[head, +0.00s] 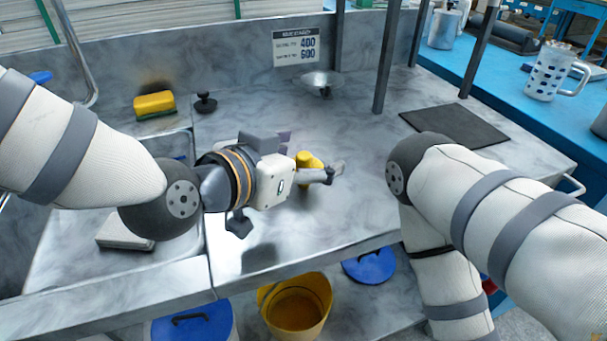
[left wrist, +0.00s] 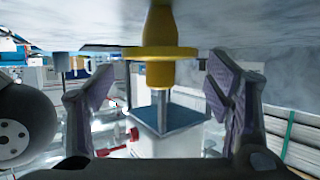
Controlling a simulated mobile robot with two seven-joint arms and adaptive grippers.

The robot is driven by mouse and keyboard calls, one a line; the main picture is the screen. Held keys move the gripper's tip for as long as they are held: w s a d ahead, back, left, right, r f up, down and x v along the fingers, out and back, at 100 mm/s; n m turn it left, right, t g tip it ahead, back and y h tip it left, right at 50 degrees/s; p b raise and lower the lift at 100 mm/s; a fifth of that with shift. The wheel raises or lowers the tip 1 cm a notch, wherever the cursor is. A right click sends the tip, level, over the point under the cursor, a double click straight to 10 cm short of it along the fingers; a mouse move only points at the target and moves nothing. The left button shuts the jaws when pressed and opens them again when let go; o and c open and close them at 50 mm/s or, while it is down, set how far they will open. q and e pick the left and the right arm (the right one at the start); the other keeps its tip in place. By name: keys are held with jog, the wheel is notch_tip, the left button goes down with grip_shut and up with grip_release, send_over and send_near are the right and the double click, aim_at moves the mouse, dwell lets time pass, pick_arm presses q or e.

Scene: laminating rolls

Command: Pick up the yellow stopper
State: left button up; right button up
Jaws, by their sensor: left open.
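The yellow stopper (head: 306,160) stands on the grey marbled counter (head: 350,205), partly hidden by my gripper in the head view. In the left wrist view the yellow stopper (left wrist: 160,60) shows a wide flange and a narrower stem, centred between the fingers. My left gripper (head: 311,157) reaches in from the left at the stopper. Its two fingers (left wrist: 154,92) are spread, one on each side, with visible gaps to the stopper in the wrist view. My right gripper is not in view; only my right arm shows.
A black knob-like stopper (head: 206,103) and a yellow sponge (head: 155,105) lie at the back left, by the sink (head: 60,262). A yellow bucket (head: 296,308) stands below the counter's front edge.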

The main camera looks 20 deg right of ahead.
pick_arm(q)
jog(key=c, duration=1.6)
jog(key=shift+c, duration=0.2)
